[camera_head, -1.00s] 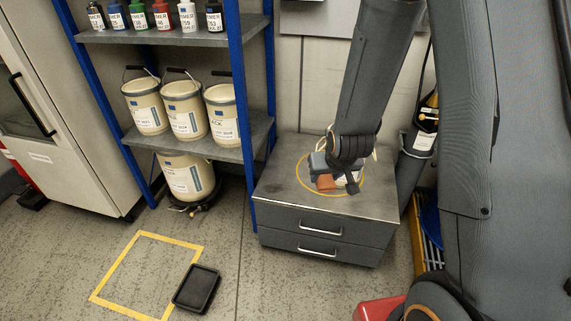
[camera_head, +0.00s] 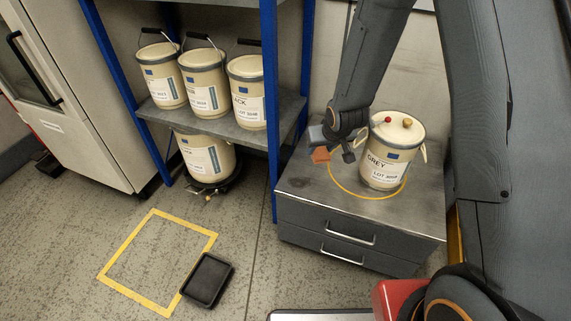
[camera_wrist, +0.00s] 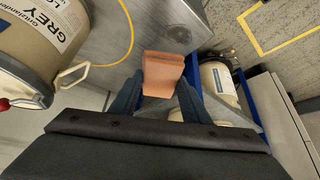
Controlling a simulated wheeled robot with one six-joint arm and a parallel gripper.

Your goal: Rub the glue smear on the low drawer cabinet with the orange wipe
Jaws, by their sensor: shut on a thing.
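The low drawer cabinet (camera_head: 345,222) stands right of the shelf, with a yellow ring on its grey top. My gripper (camera_head: 332,148) is shut on the orange wipe (camera_head: 320,155) over the far left part of the top, beside the ring. In the wrist view the orange wipe (camera_wrist: 163,74) sits between my fingers, with the cabinet top (camera_wrist: 150,28) beyond it. A small dark mark shows on the top there; I cannot tell if it is the glue smear. I cannot tell whether the wipe touches the surface.
A cream pail labelled GREY (camera_head: 390,150) stands inside the ring, close right of my gripper; its handle shows in the wrist view. A blue-framed shelf (camera_head: 268,100) with several pails is on the left. A black tray (camera_head: 207,280) lies on the floor by a yellow square.

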